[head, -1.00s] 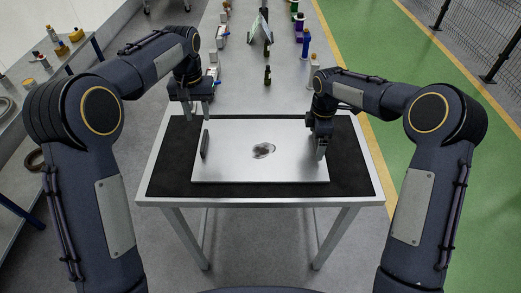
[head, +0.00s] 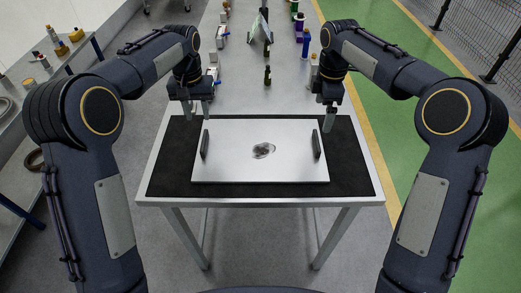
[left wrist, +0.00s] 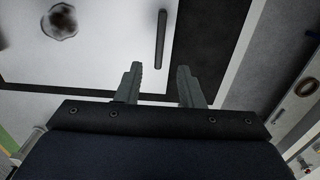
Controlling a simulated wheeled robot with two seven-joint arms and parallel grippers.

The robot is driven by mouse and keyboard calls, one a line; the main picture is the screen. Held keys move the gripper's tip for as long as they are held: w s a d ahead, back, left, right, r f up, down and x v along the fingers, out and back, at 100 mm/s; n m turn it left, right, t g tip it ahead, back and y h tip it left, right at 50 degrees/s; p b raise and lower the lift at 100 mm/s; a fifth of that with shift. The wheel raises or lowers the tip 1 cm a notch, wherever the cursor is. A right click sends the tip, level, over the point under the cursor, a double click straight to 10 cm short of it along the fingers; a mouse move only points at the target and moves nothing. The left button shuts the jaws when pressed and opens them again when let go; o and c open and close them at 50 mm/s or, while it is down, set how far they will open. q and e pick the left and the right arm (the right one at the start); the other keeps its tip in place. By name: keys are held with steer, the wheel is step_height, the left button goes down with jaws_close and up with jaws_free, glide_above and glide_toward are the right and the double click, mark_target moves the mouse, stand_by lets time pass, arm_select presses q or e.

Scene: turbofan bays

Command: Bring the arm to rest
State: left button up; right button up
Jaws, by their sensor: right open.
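My left gripper (head: 198,110) is above the far left corner of the table, near the panel's left handle. In the left wrist view its two fingers (left wrist: 158,85) stand apart with nothing between them. My right gripper (head: 329,120) is above the far right part of the table, clear of the panel, and holds nothing. The pale metal panel (head: 260,170) lies flat on the black mat and has a dark blotch (head: 263,150) near its middle. A dark handle stands at its left side (head: 205,144) and another at its right (head: 316,146).
The black mat (head: 170,178) covers the metal-framed table (head: 260,201). Behind it, a long grey bench (head: 240,95) carries bottles and small parts, among them a dark bottle (head: 267,76) and a blue one (head: 306,43). A shelf with items (head: 45,72) stands at the left.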

stand_by(0.3)
